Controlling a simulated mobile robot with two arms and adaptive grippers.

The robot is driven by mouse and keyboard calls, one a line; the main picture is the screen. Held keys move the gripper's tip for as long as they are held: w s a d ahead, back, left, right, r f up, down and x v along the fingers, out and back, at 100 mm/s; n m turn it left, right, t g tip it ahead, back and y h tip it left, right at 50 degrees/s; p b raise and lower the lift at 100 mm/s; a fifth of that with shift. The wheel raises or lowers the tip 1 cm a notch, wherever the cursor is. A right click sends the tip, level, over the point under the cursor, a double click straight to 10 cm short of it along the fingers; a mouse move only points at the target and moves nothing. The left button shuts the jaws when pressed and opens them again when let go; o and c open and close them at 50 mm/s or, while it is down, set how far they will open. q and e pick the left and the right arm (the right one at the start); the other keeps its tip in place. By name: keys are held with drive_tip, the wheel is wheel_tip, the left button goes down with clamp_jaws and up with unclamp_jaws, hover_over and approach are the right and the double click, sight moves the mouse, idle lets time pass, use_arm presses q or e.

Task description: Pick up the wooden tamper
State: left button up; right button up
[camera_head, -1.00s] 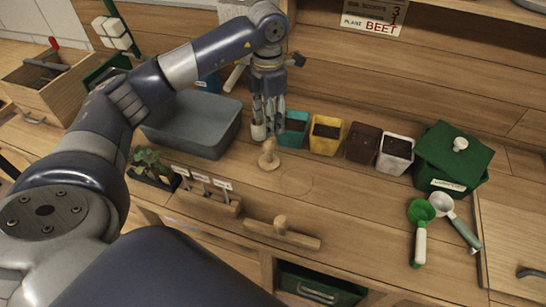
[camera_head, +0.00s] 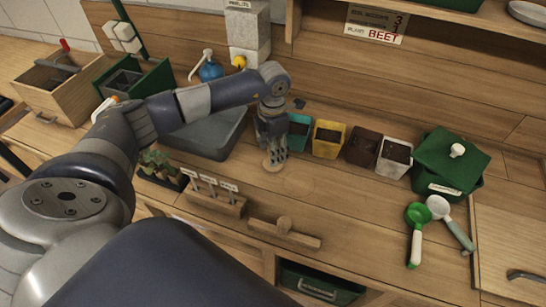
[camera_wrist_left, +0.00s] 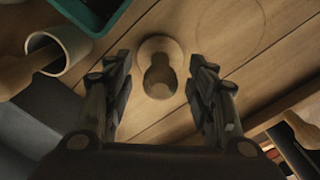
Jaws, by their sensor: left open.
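A small wooden tamper with a round base and a knobbed handle stands upright on the bench, in the left wrist view (camera_wrist_left: 159,75) between the finger pads. In the head view, its base (camera_head: 271,166) shows below the fingers, which hide most of it. My left gripper (camera_head: 273,152) points down over it. In the left wrist view my left gripper (camera_wrist_left: 160,95) is open, with a finger on each side of the tamper and a gap to both. My right gripper is not in view.
Teal (camera_head: 298,133), yellow (camera_head: 327,139), brown and white pots stand right of the gripper. A grey tub (camera_head: 205,137) is left. A label holder (camera_head: 215,199) and a wooden bar with a knob (camera_head: 284,234) lie nearer the front. Scoops (camera_head: 450,220) lie right.

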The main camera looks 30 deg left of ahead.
use_arm(q)
drive_tip(key=shift+c, duration=0.5)
clamp_jaws()
drive_tip(key=shift+r, duration=0.1)
drive_tip(key=shift+r+b, duration=0.45)
drive_tip(key=shift+r, duration=0.1)
drive_tip(key=shift+s+d+r+b, duration=0.1)
drive_tip(key=shift+s+r+b, duration=0.1)
drive_tip(key=shift+r+b, duration=0.25)
drive_tip(key=shift+s+d+r+b, duration=0.15)
drive_tip(key=shift+r+b, duration=0.1)
drive_tip(key=shift+r, duration=0.35)
drive_tip(key=s+d+r+b, duration=0.1)
drive_tip(key=s+d+b, duration=0.3)
drive_tip(key=s, duration=0.9)
drive_tip(key=d, duration=0.3)
drive_tip(key=shift+s+r, duration=0.2)
drive_tip(key=shift+r, duration=0.15)
